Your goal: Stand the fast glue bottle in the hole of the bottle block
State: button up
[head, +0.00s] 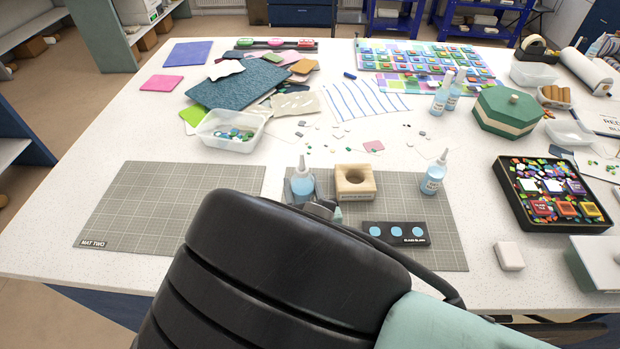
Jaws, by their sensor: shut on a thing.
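The bottle block (345,194), a pale wooden block with a round hole, stands on the right-hand grey mat. Its hole looks empty. A light-blue glue bottle (302,187) with a pale nozzle is upright just left of the block. My gripper (325,209) is at the lower right of this bottle and shut on it, though my arm hides most of the grip and the bottle's base. A second blue glue bottle (432,180) with a nozzle stands upright right of the block. Neither bottle's label is readable, so I cannot tell which is the fast glue.
A dark card with blue discs (396,241) lies in front of the block. Mat two (160,205) is bare at left. A black tray of colored pieces (508,185) and a white block (509,257) are at right.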

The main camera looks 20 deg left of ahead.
jog(key=shift+w+a+f, duration=0.1)
jog(key=shift+w+f, duration=0.05)
jog(key=shift+f, duration=0.15)
notch_tip(320, 180, down, 10)
jog(key=b, duration=0.8)
jog(key=shift+r+b, duration=0.2)
jog(key=shift+b, duration=0.1)
jog(key=shift+r, duration=0.15)
jog(key=o, duration=0.3)
jog(key=shift+f, duration=0.2)
jog(key=o, duration=0.3)
jog(key=shift+o, duration=0.2)
